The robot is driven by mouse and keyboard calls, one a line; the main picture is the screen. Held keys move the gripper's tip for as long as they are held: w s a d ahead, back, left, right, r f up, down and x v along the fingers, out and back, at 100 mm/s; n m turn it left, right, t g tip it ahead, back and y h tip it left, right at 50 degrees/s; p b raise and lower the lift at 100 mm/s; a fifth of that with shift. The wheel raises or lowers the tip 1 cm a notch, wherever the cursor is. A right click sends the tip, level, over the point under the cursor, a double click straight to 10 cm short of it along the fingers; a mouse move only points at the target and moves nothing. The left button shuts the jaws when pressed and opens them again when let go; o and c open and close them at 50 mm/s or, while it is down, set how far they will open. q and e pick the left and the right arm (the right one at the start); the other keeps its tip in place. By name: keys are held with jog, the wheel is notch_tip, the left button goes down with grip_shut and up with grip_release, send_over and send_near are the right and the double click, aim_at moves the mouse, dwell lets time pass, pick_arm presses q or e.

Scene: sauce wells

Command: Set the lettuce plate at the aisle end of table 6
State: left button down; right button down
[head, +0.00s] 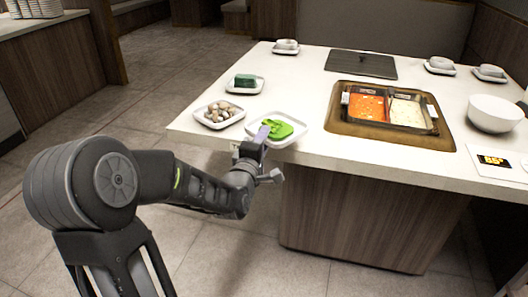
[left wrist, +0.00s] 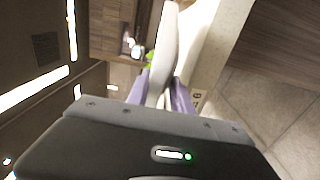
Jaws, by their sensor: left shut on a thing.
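The lettuce plate (head: 301,124) is a white square plate with bright green lettuce (head: 283,130) on it. It is at the near left edge of the white table (head: 210,145). My left gripper (head: 264,133) is shut on its near rim. In the left wrist view the plate (left wrist: 165,45) shows nearly edge-on between the purple fingers of my left gripper (left wrist: 161,88), with a little green beside it. I cannot tell whether the plate touches the tabletop. My right gripper is not in view.
A plate of mushrooms (head: 218,115) sits close to the left, and a plate with a dark green block (head: 245,83) behind it. A two-well sauce pot (head: 388,108) is set into the table to the right. A white bowl (head: 494,113) stands farther right. The floor at left is clear.

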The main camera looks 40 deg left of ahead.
pick_arm(q)
jog(key=shift+f+b, duration=0.45)
jog(key=shift+f, duration=1.35)
jog(key=shift+f, duration=0.2)
jog(key=c, duration=1.1)
grip_release()
